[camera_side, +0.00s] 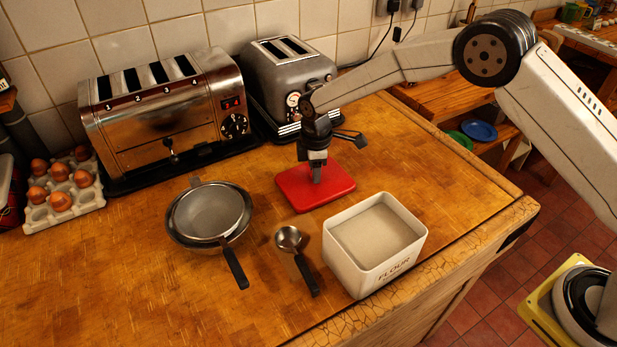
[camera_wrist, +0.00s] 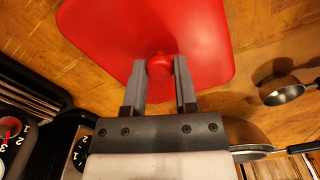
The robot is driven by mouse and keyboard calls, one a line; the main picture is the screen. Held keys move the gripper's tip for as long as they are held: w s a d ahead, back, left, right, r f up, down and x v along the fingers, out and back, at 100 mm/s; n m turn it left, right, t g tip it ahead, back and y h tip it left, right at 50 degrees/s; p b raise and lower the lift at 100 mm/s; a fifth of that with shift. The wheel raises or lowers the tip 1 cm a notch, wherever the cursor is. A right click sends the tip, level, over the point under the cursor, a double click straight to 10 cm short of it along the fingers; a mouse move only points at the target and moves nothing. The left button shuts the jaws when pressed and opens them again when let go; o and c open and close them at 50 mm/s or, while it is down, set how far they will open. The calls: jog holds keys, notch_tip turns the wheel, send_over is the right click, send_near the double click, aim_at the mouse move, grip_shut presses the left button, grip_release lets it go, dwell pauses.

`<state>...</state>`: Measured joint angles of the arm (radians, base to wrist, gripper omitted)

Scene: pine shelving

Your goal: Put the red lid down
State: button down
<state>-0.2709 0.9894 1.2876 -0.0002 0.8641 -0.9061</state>
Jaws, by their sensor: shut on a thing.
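The red lid (camera_side: 296,191) is a flat square with rounded corners and a round red knob (camera_wrist: 160,66). In the side view it lies flat at the wooden worktop, behind the flour container; I cannot tell whether it touches the wood. My gripper (camera_side: 317,178) points down over the lid. In the wrist view my gripper (camera_wrist: 161,72) has its two grey fingers on either side of the knob, shut on it. The lid (camera_wrist: 110,30) fills the top of that view. The white flour container (camera_side: 372,281) stands open in front, filled with pale flour.
A sieve (camera_side: 183,238) and a metal scoop (camera_side: 304,268) lie left of the flour container. Two toasters, a wide one (camera_side: 165,125) and a smaller one (camera_side: 262,92), stand behind. Eggs in a tray (camera_side: 45,215) sit far left. Bare worktop lies right of the lid.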

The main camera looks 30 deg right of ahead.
jog(key=shift+f, duration=0.15)
jog(key=shift+c, duration=2)
grip_release()
notch_tip(320, 180, up, 12)
